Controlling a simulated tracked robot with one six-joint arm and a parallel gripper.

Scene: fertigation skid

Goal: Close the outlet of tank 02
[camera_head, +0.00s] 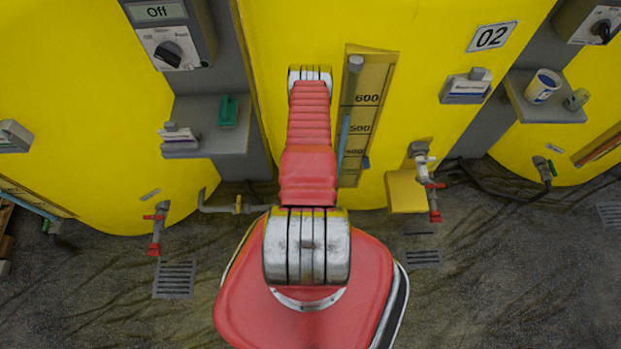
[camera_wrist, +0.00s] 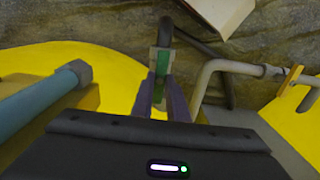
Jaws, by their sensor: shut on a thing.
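Tank 02 (camera_head: 405,55) is the yellow tank in the middle, with its number plate (camera_head: 492,37) at the upper right. My red arm stretches up in front of it and hides my gripper in the head view. In the wrist view my gripper (camera_wrist: 160,92) is shut on a green valve handle (camera_wrist: 160,72) low on the yellow tank. A dark hose (camera_wrist: 205,50) curves away from that valve. The handle's exact angle is hard to tell between the fingers. A red-handled valve (camera_head: 432,187) hangs at the tank's lower right.
A level gauge with a blue tube (camera_wrist: 40,103) stands close on the left in the wrist view. A grey pipe (camera_wrist: 228,67) with a yellow-orange handle (camera_wrist: 290,80) is on the right. A grey shelf (camera_head: 205,145) sticks out left of my arm.

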